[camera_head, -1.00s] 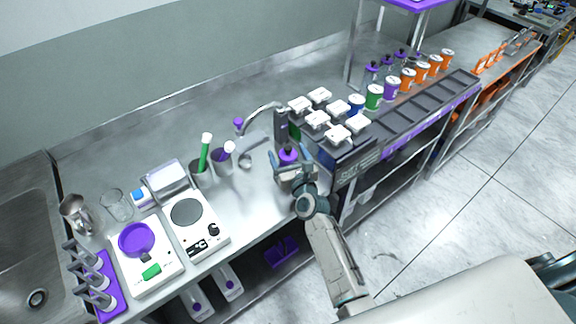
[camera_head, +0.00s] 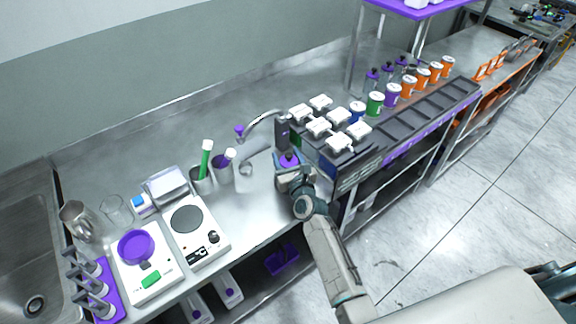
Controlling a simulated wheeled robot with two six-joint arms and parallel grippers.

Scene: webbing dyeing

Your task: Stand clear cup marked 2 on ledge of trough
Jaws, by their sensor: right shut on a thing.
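My right gripper (camera_head: 290,170) is shut on a small purple-topped thing (camera_head: 289,160) at the front of the steel bench, beside the left end of the dark trough unit (camera_head: 345,158). The gripper hides most of this thing, and no mark can be read on it. I cannot tell whether it is the cup marked 2, or whether it touches the bench. White-lidded pots cover the left part of the trough unit. A clear glass beaker (camera_head: 116,210) stands at the far left, with no readable mark. My left gripper is not in view.
Several coloured jars (camera_head: 393,94) line the back right.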

